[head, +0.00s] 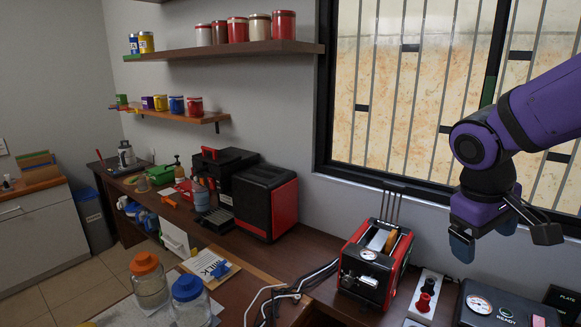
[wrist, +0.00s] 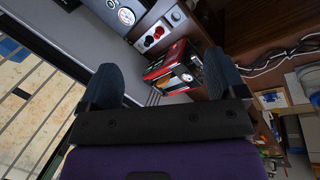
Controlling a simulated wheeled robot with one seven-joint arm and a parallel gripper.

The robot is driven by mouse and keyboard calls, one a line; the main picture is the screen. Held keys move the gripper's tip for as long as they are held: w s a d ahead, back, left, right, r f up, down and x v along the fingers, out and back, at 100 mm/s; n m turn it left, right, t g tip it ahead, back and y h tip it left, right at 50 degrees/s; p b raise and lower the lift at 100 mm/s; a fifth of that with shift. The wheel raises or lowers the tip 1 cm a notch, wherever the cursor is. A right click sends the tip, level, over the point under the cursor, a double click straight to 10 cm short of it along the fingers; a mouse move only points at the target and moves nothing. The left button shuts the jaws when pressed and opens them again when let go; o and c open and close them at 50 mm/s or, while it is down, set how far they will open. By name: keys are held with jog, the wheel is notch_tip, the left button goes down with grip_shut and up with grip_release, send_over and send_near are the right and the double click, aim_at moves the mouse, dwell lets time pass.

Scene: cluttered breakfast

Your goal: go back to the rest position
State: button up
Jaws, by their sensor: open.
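My gripper (head: 484,238) is in the air at the right of the head view, in front of the window and above the counter. It points downward and is apart from everything. In the wrist view my gripper (wrist: 163,80) shows two dark blue fingers spread wide with nothing between them. Below it and to the left in the head view is a red and black toaster (head: 375,262) with slices in its top. The toaster also shows in the wrist view (wrist: 172,62), beyond the fingers.
A panel with a gauge (head: 505,305) and a strip with red and black knobs (head: 425,295) stand at the right of the counter. Jars with orange (head: 149,283) and blue (head: 189,300) lids stand in front. A black and red machine (head: 266,202) is further back. Cables (head: 290,292) cross the counter.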

jog(key=s+a+r+m+t+y, duration=0.1)
jog(key=s+r+m+t+y, duration=0.2)
jog(key=s+r, duration=0.4)
jog(key=shift+s+a+r+m+t, duration=0.3)
jog(key=shift+s+t, duration=0.4)
jog(key=shift+s, duration=1.15)
jog(key=shift+o, duration=0.2)
jog(key=shift+d, duration=0.1)
dwell(2.8)
